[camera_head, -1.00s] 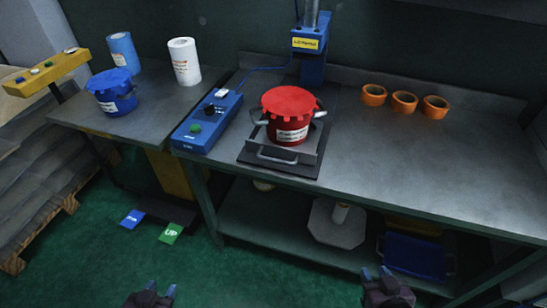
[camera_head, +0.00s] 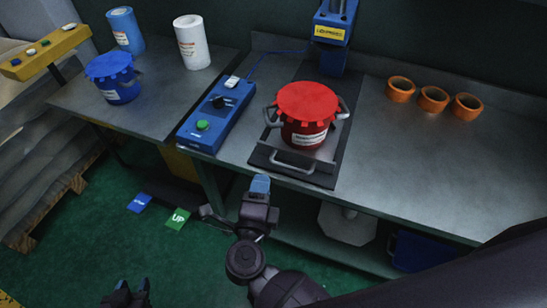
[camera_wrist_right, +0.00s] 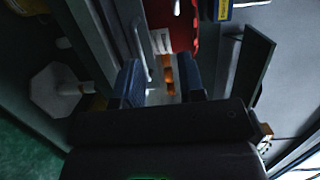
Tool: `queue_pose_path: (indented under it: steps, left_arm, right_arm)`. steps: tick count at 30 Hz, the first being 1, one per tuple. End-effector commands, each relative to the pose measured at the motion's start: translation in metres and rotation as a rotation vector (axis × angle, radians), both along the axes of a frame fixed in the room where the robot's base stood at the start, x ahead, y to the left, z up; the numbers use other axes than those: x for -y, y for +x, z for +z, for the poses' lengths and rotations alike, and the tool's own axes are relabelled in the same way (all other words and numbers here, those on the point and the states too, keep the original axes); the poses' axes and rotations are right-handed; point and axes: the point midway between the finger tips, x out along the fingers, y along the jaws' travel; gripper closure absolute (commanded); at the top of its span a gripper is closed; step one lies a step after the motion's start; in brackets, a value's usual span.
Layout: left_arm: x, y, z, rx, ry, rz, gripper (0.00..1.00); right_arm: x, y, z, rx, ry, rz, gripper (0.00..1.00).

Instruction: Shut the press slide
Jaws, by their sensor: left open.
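The press slide (camera_head: 265,158) is a metal plate with a bar handle (camera_head: 292,168) at its front, drawn out toward the bench's front edge. A red pot with a red lid (camera_head: 308,103) stands on it, in front of the blue press (camera_head: 333,35). My right gripper (camera_head: 260,184) is just in front of the bench edge, left of and below the handle, apart from it. In the right wrist view its fingers (camera_wrist_right: 160,88) are spread with nothing between them, the handle (camera_wrist_right: 141,50) and red pot (camera_wrist_right: 171,15) beyond. My left gripper (camera_head: 126,288) is open and empty at the bottom left.
A blue control box (camera_head: 216,115) with a green button sits left of the slide. Several orange rings (camera_head: 433,98) lie at the right. A blue pot (camera_head: 113,78) and two rolls stand on the left table. A lower shelf holds a pale octagonal base (camera_head: 347,222).

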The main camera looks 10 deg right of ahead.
Motion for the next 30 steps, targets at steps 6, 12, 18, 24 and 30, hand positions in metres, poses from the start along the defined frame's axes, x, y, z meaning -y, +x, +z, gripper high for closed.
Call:
queue_pose_path:
  steps: [6,12,18,24,30]
  left_arm:
    - [0.001,0.004,0.002,0.009,-0.001,-0.002,0.57]
    - [0.001,0.006,0.004,0.016,-0.001,-0.004,0.57]
    - [0.001,0.006,0.006,0.018,-0.001,-0.004,0.57]
    - [0.001,0.006,0.006,0.017,-0.001,-0.004,0.57]
    - [0.001,0.006,0.006,0.016,-0.001,-0.004,0.57]
  right_arm:
    - [0.024,-0.017,-0.027,-0.131,0.072,-0.180,0.63]
    - [0.032,-0.015,-0.029,-0.144,0.060,-0.217,0.63]
    - [0.047,0.007,-0.034,-0.141,0.059,-0.215,0.63]
    - [0.066,0.035,-0.041,-0.142,0.057,-0.214,0.63]
    - [0.081,0.056,-0.048,-0.143,0.059,-0.214,0.63]
